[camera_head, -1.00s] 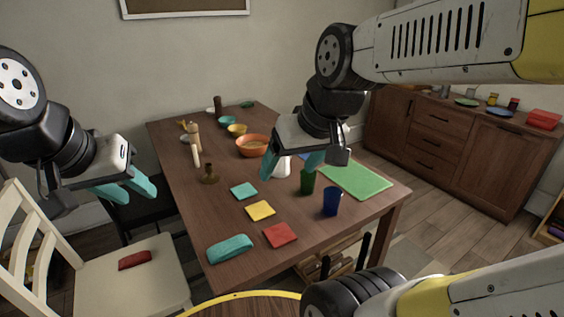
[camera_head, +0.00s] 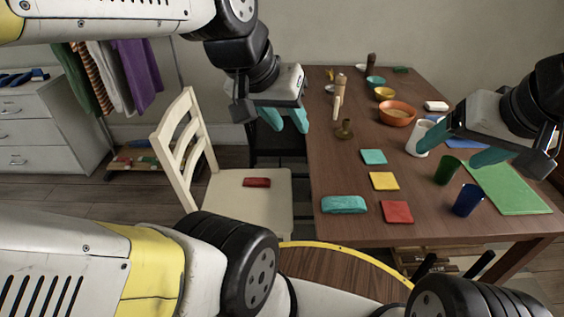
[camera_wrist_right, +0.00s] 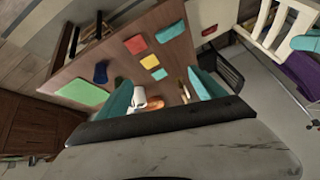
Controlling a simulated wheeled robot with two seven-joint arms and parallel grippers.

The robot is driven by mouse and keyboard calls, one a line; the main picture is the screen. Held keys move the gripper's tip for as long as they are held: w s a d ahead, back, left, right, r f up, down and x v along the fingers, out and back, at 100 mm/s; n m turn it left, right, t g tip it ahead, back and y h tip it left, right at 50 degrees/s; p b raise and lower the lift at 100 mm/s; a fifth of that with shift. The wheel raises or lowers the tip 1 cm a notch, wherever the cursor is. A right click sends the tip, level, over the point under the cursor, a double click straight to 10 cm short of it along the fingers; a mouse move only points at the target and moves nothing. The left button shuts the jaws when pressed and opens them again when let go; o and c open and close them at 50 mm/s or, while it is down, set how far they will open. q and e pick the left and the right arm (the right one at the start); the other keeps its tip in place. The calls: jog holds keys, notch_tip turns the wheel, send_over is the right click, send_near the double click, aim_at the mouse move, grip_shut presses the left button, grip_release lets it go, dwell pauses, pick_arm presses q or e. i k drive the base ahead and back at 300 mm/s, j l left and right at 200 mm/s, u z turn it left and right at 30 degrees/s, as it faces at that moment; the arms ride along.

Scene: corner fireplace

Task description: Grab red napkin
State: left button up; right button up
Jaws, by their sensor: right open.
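The red napkin (camera_head: 397,212) is a flat square near the front edge of the brown table, right of a folded teal cloth (camera_head: 344,204). It also shows in the right wrist view (camera_wrist_right: 136,44). A small red folded item (camera_head: 256,182) lies on the chair seat. My left gripper (camera_head: 284,118) is open and empty, above and behind the chair. My right gripper (camera_head: 462,148) is over the table's right part, up and right of the napkin. In the right wrist view its teal fingers (camera_wrist_right: 163,88) are wide apart with nothing held.
A yellow square (camera_head: 384,181) and a teal square (camera_head: 374,157) lie behind the napkin. A blue cup (camera_head: 467,200), a green cup (camera_head: 447,170) and a green mat (camera_head: 512,190) are to its right. The cream chair (camera_head: 262,207) stands left of the table (camera_head: 345,233).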

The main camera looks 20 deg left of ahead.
aim_at(251, 182)
jog(key=i+j+u, duration=0.15)
jog(key=j, duration=0.3)
jog(key=i+j+u, duration=0.15)
jog(key=j, duration=0.3)
jog(key=i+j+u, duration=0.15)
jog(key=i+j, duration=0.2)
jog(key=i+j+u, duration=0.15)
jog(key=j, duration=0.3)
jog(key=i, duration=0.1)
